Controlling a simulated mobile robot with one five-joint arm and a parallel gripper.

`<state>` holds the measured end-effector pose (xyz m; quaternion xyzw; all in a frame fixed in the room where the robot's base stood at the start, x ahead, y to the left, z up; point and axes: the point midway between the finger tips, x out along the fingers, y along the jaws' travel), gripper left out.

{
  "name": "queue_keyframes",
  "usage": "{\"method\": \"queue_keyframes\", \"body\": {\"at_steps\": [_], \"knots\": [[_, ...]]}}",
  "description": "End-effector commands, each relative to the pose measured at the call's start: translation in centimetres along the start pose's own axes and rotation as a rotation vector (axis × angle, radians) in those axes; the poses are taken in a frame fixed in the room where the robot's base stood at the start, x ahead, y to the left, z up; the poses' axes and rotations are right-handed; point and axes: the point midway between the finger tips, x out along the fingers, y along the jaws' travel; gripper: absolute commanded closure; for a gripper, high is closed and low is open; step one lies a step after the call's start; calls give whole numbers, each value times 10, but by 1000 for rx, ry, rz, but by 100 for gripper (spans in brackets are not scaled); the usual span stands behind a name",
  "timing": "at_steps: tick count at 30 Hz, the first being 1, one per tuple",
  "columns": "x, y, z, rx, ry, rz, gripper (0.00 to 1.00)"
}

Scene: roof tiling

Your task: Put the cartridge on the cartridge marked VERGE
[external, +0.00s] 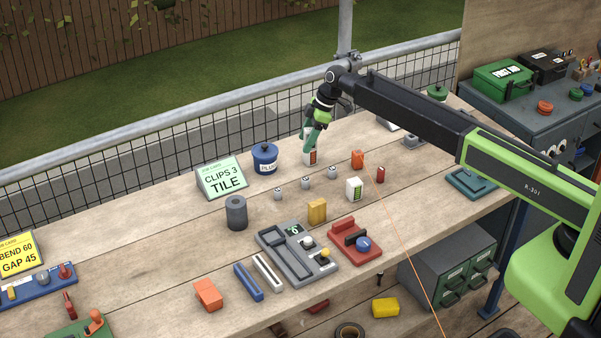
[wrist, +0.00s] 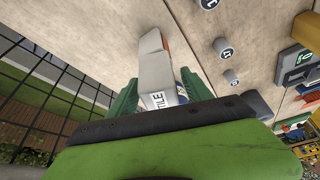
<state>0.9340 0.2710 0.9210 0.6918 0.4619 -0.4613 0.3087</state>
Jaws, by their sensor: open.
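A white cartridge with an orange-red label (external: 307,159) stands on the bench near the fence side. My gripper (external: 313,146) is over it, pointing down, and its green fingers hide the upper part. In the wrist view the white cartridge (wrist: 157,68) lies between my open green fingers (wrist: 160,84); the word TILE shows on its near end. A gap shows beside the fingers. Another white cartridge with a green label (external: 354,189) stands upright to the right and nearer the camera. Its lettering is too small to read, so I cannot tell whether it says VERGE.
A blue tub (external: 265,158) and a green job card (external: 221,178) stand left of my gripper. Several small grey numbered pieces (external: 305,184), an orange block (external: 358,159), a small red block (external: 381,174) and a yellow block (external: 317,211) are nearby. A grey device (external: 290,262) sits in front.

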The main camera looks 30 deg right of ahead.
Motion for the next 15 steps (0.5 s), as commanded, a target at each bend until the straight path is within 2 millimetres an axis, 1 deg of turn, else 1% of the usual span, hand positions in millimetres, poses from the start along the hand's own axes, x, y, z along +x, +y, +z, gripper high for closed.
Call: {"method": "queue_keyframes", "body": {"at_steps": [5,8,11,15], "knots": [[-5,0,-2,0,0,0,42],[-16,0,-3,0,0,0,42],[-33,-1,-4,0,0,0,42],[-66,-1,-5,0,-1,-1,42]]}}
